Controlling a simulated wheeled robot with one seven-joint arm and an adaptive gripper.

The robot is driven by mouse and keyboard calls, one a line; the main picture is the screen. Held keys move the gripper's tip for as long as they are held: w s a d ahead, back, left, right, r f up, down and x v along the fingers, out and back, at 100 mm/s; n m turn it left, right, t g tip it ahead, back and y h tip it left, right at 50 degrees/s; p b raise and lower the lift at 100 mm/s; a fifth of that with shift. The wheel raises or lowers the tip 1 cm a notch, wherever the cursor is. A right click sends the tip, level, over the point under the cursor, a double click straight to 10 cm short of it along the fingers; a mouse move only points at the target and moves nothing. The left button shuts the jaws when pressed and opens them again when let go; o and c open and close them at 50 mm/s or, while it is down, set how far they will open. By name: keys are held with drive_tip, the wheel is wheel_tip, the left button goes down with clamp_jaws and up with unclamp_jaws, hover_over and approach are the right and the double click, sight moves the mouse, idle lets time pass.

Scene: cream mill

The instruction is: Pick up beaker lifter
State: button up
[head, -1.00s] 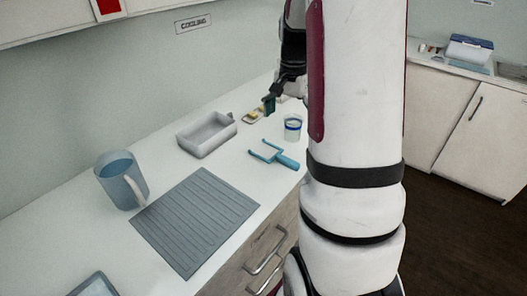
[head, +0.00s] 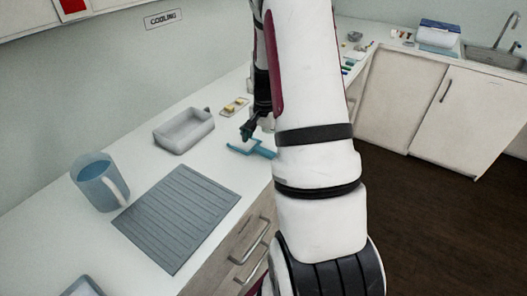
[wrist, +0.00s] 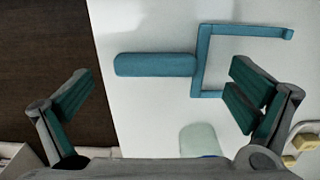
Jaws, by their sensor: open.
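The beaker lifter is a blue two-pronged fork with a thick handle (wrist: 156,65). It lies flat on the white counter, and in the head view (head: 252,148) it is near the counter's front edge. In the wrist view its handle points left, toward the counter edge, and its prongs point right. My gripper (wrist: 160,103) is open and empty above the counter. Its green-padded fingers are wide apart, with the handle and fork base lying across the gap between them. In the head view my gripper (head: 248,130) is just behind the lifter, and my arm hides part of that area.
A pale cup (wrist: 200,140) stands close to the lifter. A grey tray (head: 184,132), a small board with yellow pieces (head: 235,106), a ribbed grey mat (head: 178,215) and a blue jug (head: 98,183) are on the counter. Dark floor (wrist: 40,50) lies beyond the edge.

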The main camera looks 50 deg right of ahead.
drive_tip(key=shift+f, duration=0.9)
drive_tip(key=shift+c, duration=0.2)
drive_tip(key=c, duration=1.3)
drive_tip(key=shift+r, duration=0.1)
